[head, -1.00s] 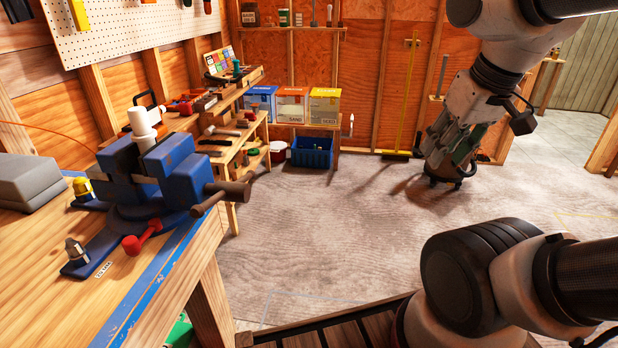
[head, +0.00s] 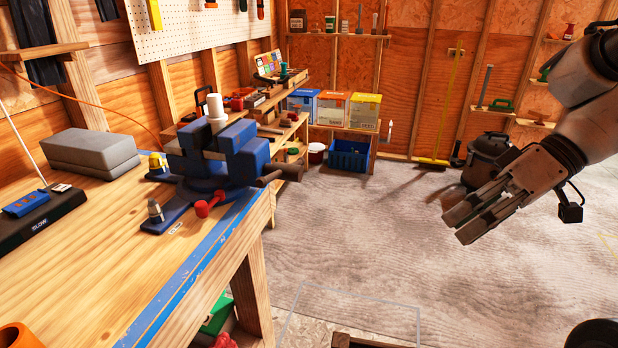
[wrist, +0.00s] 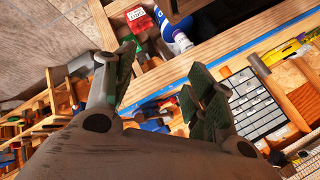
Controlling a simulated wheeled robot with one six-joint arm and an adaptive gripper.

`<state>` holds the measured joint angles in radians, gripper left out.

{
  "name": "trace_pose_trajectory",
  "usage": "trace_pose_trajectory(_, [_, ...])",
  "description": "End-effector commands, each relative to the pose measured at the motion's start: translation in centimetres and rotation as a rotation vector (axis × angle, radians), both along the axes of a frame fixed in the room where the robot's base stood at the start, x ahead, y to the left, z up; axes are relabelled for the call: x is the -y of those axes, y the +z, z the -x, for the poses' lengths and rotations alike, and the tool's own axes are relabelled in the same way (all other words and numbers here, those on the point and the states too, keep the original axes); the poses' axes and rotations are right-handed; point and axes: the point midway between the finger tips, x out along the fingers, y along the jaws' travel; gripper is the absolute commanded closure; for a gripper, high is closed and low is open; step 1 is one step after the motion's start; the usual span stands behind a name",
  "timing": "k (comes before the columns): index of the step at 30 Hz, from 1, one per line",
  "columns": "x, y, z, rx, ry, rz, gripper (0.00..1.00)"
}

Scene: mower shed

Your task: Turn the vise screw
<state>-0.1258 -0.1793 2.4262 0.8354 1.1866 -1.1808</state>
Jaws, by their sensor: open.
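The blue vise (head: 241,160) is mounted near the right end of the wooden workbench. A white cylinder (head: 217,108) stands upright at its jaws. The brown handle (head: 281,174) of the vise screw sticks out past the bench's right edge, and a red-knobbed lever (head: 206,208) is at the base. My gripper (head: 458,227) is in the air over the floor, well to the right of the screw and apart from it, pointing left and down. In the wrist view my gripper (wrist: 162,88) has its fingers spread with nothing held between them.
The workbench (head: 140,245) fills the left, with a grey block (head: 93,152) on it. A lower shelf with tools, three boxes and a blue bin (head: 349,155) stand behind. A dark bucket-like container (head: 487,158) is behind my gripper. The floor between bench and gripper is clear.

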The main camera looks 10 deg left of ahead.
Motion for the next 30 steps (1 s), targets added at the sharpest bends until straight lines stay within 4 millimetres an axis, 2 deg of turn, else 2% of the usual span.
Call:
trace_pose_trajectory(1, [-3.0,-0.4,-0.6,0.001,0.07,-0.12,0.45])
trace_pose_trajectory(3, [-7.4,-0.3,-1.9,0.063,0.143,-0.312,0.45])
trace_pose_trajectory(6, [-12.7,-0.5,-4.6,0.2,0.176,-0.55,0.45])
trace_pose_trajectory(9, [-16.7,-1.2,-7.7,0.367,0.147,-0.708,0.45])
trace_pose_trajectory(12, [-19.3,-2.3,-10.5,0.525,0.1,-0.787,0.45])
trace_pose_trajectory(15, [-20.7,-3.3,-12.6,0.642,0.059,-0.815,0.45])
trace_pose_trajectory(18, [-21.5,-3.9,-13.6,0.707,0.039,-0.822,0.45])
trace_pose_trajectory(23, [-23.4,-4.0,-14.0,0.731,0.036,-0.823,0.45])
trace_pose_trajectory(30, [-27.4,-4.0,-14.3,0.731,0.036,-0.82,0.45])
